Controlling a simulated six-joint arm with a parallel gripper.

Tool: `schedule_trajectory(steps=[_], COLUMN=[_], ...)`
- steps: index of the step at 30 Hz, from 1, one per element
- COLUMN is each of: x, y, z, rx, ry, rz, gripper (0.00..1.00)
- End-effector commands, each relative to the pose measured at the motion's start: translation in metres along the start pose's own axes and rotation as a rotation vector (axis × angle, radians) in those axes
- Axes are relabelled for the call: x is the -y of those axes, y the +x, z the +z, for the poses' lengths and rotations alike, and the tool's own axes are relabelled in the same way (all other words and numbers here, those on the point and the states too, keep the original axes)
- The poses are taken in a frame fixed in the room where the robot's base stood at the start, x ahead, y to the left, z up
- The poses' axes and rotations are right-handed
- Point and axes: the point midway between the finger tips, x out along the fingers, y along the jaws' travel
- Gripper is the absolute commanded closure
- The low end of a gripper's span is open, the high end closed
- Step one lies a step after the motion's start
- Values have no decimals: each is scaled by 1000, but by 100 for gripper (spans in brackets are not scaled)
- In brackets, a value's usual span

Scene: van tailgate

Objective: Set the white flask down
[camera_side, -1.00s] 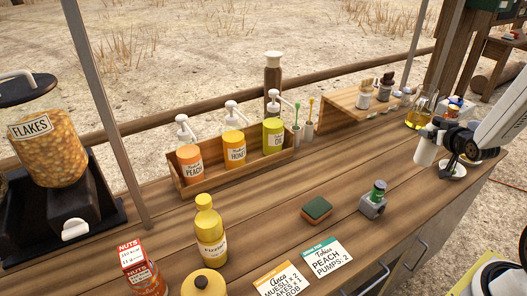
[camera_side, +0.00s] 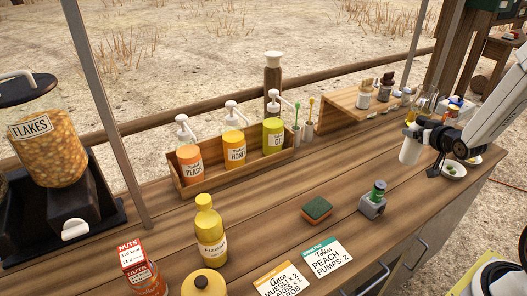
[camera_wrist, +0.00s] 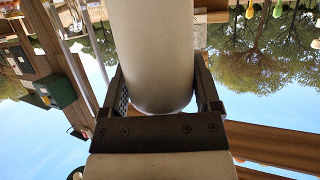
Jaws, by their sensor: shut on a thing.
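My gripper (camera_side: 424,127) is at the right of the side view, above the right part of the wooden counter. It is shut on the white flask (camera_side: 410,149), which hangs upright below the jaws. I cannot tell for sure whether its base touches the counter. In the wrist view the flask (camera_wrist: 152,50) fills the middle, with a finger of my gripper (camera_wrist: 158,95) on each side of it.
Small bowls (camera_side: 453,170) stand right of the flask, partly under my arm. A glass oil bottle (camera_side: 424,104) stands behind my gripper. The wooden counter (camera_side: 345,170) between is clear.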

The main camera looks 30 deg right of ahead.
Motion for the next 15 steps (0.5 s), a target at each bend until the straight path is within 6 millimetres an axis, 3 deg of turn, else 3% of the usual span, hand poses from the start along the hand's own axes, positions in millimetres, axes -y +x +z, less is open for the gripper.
schedule_trajectory(steps=[7,15], x=[52,67], y=[23,28], z=[-1,0], rx=[-2,-2], ry=[-62,-79], rz=[-154,-197], gripper=[92,92])
